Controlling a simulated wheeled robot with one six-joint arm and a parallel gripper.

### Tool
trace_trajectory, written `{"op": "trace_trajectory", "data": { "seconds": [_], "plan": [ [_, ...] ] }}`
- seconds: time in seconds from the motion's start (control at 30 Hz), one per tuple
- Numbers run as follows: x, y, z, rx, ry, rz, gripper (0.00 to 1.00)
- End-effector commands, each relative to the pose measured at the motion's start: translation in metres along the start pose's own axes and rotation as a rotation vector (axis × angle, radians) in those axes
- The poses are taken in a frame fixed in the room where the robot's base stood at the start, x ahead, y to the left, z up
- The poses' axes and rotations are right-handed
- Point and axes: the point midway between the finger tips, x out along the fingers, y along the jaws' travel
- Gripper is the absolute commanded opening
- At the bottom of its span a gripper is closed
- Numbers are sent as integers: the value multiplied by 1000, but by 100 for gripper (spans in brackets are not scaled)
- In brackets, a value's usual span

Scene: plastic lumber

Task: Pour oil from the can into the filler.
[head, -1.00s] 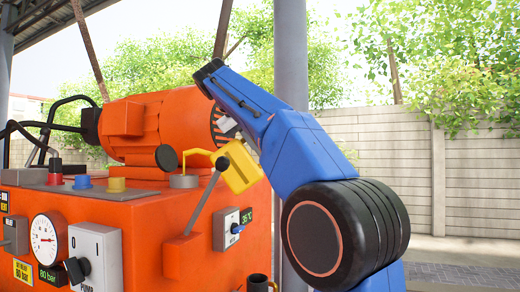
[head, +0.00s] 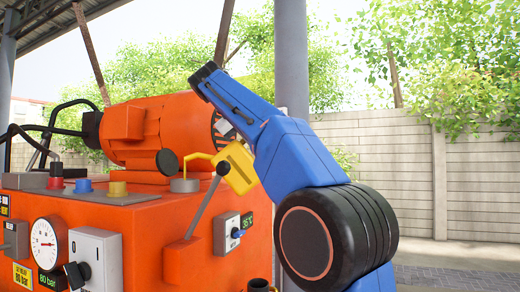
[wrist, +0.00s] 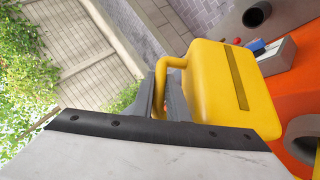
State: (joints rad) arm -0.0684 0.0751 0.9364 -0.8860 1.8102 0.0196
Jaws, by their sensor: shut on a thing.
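The yellow oil can (head: 238,168) is held in the air beside the top of the orange machine, tilted with its spout pointing left. The spout's end is over or at the grey filler neck (head: 184,185); I cannot tell the exact gap. A dark round lid (head: 167,161) stands raised beside the filler. No oil stream is visible. My gripper (wrist: 167,92) is shut on the can's handle in the wrist view, where the yellow can body (wrist: 228,85) fills the middle. In the head view my blue arm mostly hides the gripper.
A lever with a dark knob (head: 222,169) stands in front of the can, close to it. The orange motor (head: 155,128) lies behind the filler. A dark mug (head: 258,286) is low by the machine's right side. Open space lies right, before the wall (head: 400,190).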

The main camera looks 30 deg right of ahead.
Motion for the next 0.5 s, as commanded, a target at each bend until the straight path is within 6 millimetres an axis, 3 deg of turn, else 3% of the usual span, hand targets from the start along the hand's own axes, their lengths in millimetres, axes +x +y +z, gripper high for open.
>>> {"op": "trace_trajectory", "data": {
  "seconds": [0.5],
  "plan": [
    [-5, 4, -3, -17, 0, 28, 0]
  ]
}}
